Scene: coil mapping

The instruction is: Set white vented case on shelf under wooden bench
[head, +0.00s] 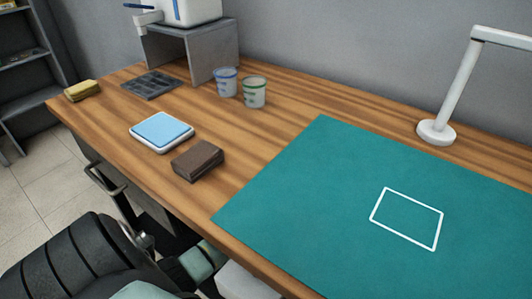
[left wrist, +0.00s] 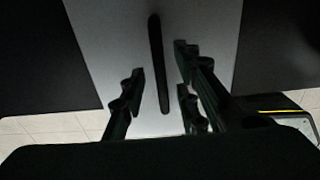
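In the left wrist view a pale grey-white panel (left wrist: 101,40) with one long dark slot or bar fills the middle; it looks like a face of the white vented case. My left gripper (left wrist: 160,95) is open, its dark fingers apart on either side of the slot, with a gap to it on both sides. Dark areas flank the panel; I cannot make out the shelf. In the head view my left arm reaches down past the front edge of the wooden bench (head: 330,95), and its gripper is not visible. My right gripper is in neither view.
On the bench are a teal mat (head: 300,200) with a white outline, a brown block (head: 197,160), a blue pad on a white tray (head: 162,146), two cups (head: 254,97), a black grid tray (head: 151,84), a yellow sponge (head: 82,91), a grey stand (head: 212,60) and a lamp (head: 436,132).

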